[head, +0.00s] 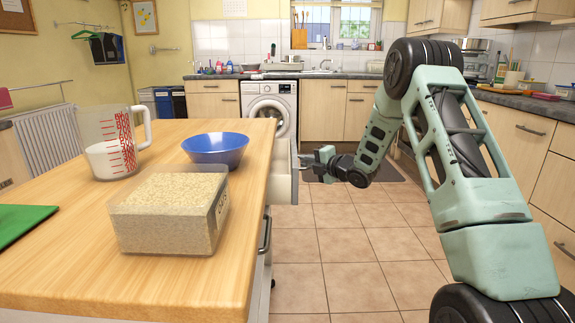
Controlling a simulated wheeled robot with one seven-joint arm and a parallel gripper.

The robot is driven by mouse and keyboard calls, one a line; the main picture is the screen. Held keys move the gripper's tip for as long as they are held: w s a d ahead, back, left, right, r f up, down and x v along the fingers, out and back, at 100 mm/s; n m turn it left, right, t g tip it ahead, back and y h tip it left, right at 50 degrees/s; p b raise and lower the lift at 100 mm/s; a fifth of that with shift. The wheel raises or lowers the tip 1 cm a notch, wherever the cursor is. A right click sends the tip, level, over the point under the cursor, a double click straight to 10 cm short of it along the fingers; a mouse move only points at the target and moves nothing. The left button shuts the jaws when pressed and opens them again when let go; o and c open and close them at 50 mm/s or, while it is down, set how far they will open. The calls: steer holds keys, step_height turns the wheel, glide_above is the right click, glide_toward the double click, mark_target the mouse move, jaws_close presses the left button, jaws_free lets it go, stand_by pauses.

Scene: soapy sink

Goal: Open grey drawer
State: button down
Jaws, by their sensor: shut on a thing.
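The grey drawer (284,185) is in the right side of the wooden-topped island in the head view. It stands partly out from the island, past the edge of the worktop. My gripper (306,160) is at the drawer's front, level with its upper part, and is shut on its handle. The handle itself is mostly hidden by the fingers and too small to make out. My arm reaches in from the right.
On the island worktop (60,270) are a blue bowl (215,150), a box of grain (170,215), a measuring jug (108,150) and a green board (20,220). Another handle (265,235) sits nearer on the island's side. The tiled floor (345,245) right of the island is clear.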

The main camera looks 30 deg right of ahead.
steer(key=s+d+b, duration=0.1)
steer(key=s+d, duration=0.7)
steer(key=d, duration=0.5)
steer(key=shift+s, duration=0.35)
steer(key=c, duration=1.5)
jaws_free()
steer(key=shift+s, duration=0.1)
steer(key=p+v, duration=0.1)
steer(key=v, duration=1.6)
steer(key=shift+s+d, duration=0.1)
steer(key=shift+s, duration=0.05)
